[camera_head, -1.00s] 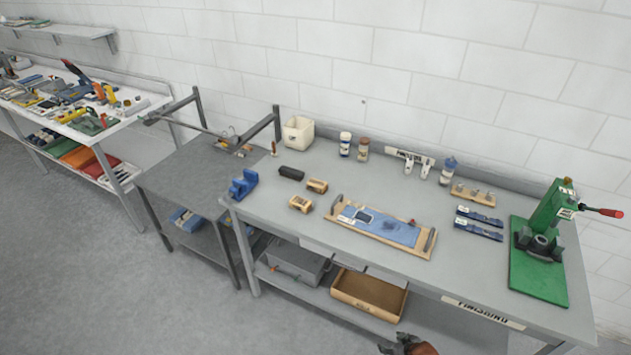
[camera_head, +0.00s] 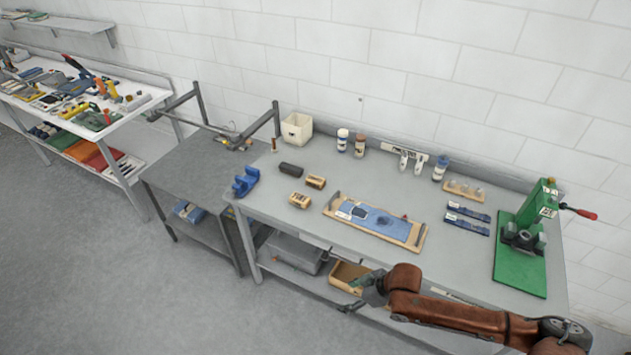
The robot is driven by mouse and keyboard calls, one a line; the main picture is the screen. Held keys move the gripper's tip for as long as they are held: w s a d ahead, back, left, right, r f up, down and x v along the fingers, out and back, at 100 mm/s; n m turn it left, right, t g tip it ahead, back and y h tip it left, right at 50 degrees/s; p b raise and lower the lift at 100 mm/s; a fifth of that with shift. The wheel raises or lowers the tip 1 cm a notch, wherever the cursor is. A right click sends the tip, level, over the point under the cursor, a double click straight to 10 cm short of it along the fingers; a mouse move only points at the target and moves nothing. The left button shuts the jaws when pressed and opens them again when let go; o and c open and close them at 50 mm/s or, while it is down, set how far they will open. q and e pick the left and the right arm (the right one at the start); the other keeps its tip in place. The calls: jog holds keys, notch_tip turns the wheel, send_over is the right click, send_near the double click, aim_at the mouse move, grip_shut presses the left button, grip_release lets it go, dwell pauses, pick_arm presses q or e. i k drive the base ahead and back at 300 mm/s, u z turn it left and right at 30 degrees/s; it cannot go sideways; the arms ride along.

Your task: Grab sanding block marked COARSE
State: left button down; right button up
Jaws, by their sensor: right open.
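Two small tan sanding blocks lie on the grey workbench: a nearer one (camera_head: 297,198) and a farther one (camera_head: 315,182). Each has a dark mark, too small to read, so I cannot tell which says COARSE. A black block (camera_head: 291,168) lies just behind them. My right gripper (camera_head: 352,294) is open, with its arm reaching in from the lower right. It is in front of the bench's front edge, near the wooden box on the lower shelf, apart from the blocks. My left gripper is not in view.
A wooden tray with a blue cloth (camera_head: 414,238) lies right of the blocks. A blue clamp (camera_head: 245,181) sits at the bench's left edge. A green press (camera_head: 522,240) stands at the right. Below the bench top is an open wooden box (camera_head: 343,273).

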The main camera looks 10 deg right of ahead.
aim_at(314, 181)
jog(key=i, duration=2)
